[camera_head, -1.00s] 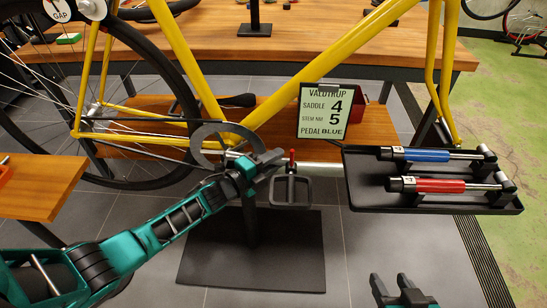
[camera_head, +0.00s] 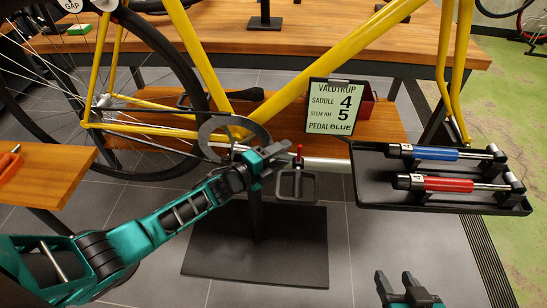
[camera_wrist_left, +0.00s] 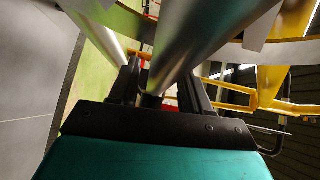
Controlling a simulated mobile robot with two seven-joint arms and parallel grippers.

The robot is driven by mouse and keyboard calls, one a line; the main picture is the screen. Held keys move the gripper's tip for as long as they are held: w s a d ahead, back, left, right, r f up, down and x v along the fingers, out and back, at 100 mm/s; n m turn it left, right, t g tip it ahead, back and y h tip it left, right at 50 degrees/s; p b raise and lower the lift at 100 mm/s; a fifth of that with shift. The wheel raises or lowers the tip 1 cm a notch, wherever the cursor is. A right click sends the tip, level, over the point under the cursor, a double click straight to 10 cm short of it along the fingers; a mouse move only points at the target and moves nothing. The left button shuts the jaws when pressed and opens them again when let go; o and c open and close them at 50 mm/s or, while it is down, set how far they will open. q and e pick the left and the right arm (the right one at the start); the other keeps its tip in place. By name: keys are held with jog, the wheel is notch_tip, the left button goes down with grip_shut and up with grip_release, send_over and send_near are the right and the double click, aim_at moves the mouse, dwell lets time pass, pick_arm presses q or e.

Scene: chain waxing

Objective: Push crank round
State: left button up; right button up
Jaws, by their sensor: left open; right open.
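The yellow bike's dark chainring (camera_head: 222,123) hangs below the frame. A black pedal (camera_head: 296,185) sits to its right, at the crank's outer end; most of the crank arm is hidden behind my left gripper. My left gripper (camera_head: 277,156) is open by the crank, just left of the pedal. In the left wrist view, a dark rod and a large grey metal tube (camera_wrist_left: 190,40) show between and beyond its fingers (camera_wrist_left: 160,85); contact cannot be told. My right gripper (camera_head: 395,280) is open and empty at the bottom, well away from the bike.
A black tray (camera_head: 450,200) at the right holds a blue-handled (camera_head: 430,153) and a red-handled tool (camera_head: 449,184). An order card (camera_head: 335,107) stands behind the crank. A black stand base (camera_head: 258,247) lies on the floor below. A wooden bench (camera_head: 45,185) is at the left.

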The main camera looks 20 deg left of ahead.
pick_arm(q)
jog(key=p+v, duration=0.2)
jog(key=v, duration=1)
jog(key=shift+s+a+p, duration=0.25)
jog(key=shift+s+p, duration=0.05)
jog(key=shift+s, duration=0.05)
